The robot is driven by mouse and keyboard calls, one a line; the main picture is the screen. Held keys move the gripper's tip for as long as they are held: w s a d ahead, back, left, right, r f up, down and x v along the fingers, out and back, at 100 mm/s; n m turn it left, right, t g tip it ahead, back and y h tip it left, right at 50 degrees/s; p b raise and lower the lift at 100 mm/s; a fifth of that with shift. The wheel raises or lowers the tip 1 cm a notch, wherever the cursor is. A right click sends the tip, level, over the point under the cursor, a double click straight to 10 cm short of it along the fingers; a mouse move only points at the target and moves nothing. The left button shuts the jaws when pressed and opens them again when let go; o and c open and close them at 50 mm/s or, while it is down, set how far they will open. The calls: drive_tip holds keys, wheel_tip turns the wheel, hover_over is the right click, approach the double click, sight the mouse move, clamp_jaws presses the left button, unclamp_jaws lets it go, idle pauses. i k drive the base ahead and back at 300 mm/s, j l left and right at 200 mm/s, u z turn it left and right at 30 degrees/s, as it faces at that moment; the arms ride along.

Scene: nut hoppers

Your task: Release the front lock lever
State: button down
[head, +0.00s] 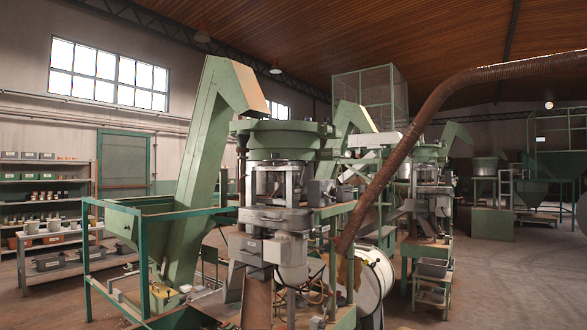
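A nut hopper machine stands in the centre of the head view, with a green round bowl (283,132) on top and grey metal machinery (275,220) under it. A green feed hopper (130,212) and a slanted green elevator chute (200,165) stand to its left. I cannot make out the front lock lever; it is hidden or too small to tell. A small yellowish-green box (165,298) with small parts on it sits low at the machine's left. My gripper is not in view.
A rusty ribbed pipe (410,125) slants across the right side. A white drum (375,280) and stacked grey bins (434,268) stand low right of the machine. Green rails (88,262) frame the left. Shelves (45,182) line the left wall. Floor (510,275) at right is clear.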

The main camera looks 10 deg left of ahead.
sight(305, 164)
drive_tip(key=i+l+u, duration=0.3)
drive_tip(key=i, duration=0.35)
drive_tip(key=i+l+u, duration=0.25)
drive_tip(key=i+l, duration=0.15)
drive_tip(key=i, duration=0.25)
drive_tip(key=i+l+u, duration=0.3)
drive_tip(key=i+l, duration=0.2)
drive_tip(key=i, duration=0.1)
